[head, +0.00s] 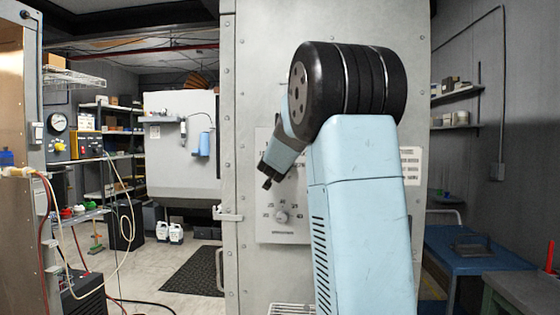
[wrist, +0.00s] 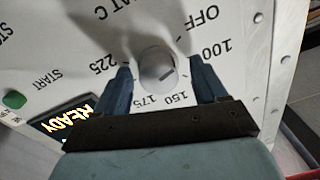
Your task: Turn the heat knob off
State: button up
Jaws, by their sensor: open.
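In the wrist view the heat knob (wrist: 154,66) is a round grey knob on a pale panel, seen upside down. OFF, 100, 150, 175 and 225 are printed around it, and a short dark mark shows on its face; I cannot tell exactly which number it points to. My gripper (wrist: 162,78) is open, with one blue finger on each side of the knob; I cannot tell whether either touches it. In the head view my gripper (head: 267,183) is at the control panel (head: 262,228), and my arm hides the heat knob.
A second dial (head: 282,216) sits lower on the panel. A green START button (wrist: 14,99) and a lit READY display (wrist: 75,120) are beside the heat knob. A door handle (head: 228,214) sticks out left of the panel. A blue bench (head: 465,270) stands at right.

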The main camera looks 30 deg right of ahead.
jog(key=v, duration=1.3)
jog(key=shift+s+a, duration=0.2)
jog(key=shift+s, duration=0.1)
jog(key=shift+f, duration=0.1)
jog(key=shift+w+d+m, duration=0.1)
jog(key=shift+d+m, duration=0.05)
jog(key=shift+m, duration=1.4)
jog(key=shift+w+d+m, duration=0.1)
jog(key=shift+d+m, duration=0.05)
jog(key=shift+m, duration=1.4)
jog(key=x, duration=1.4)
jog(key=shift+a, duration=0.1)
jog(key=shift+c, duration=0.3)
jog(key=c, duration=1)
